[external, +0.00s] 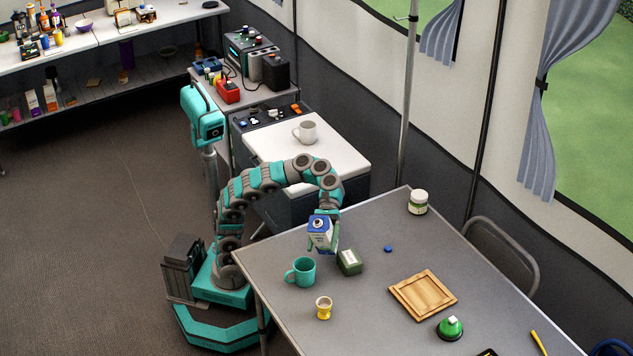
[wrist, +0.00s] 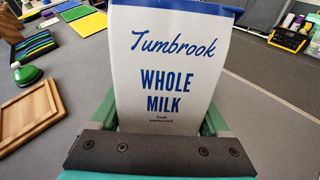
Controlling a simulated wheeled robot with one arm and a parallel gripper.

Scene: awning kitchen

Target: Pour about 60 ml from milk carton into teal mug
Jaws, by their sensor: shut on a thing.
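The milk carton (external: 320,235) is white and blue, and in the wrist view (wrist: 165,75) its label reads "Tumbrook Whole Milk". My gripper (external: 322,243) is shut on the carton; its green fingers show on both sides of it in the wrist view. The carton looks close to upright in the external view, with its blue top showing. I cannot tell whether it touches the table. The teal mug (external: 303,271) stands upright on the grey table, to the left of and nearer than the carton. Its handle points left. Its contents cannot be made out.
A dark green box (external: 349,262) stands right beside the carton and gripper. A yellow cup (external: 324,307) stands in front of the mug. A small blue cap (external: 388,249), a wooden tray (external: 423,294), a green-topped item (external: 450,328) and a jar (external: 418,202) are farther right.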

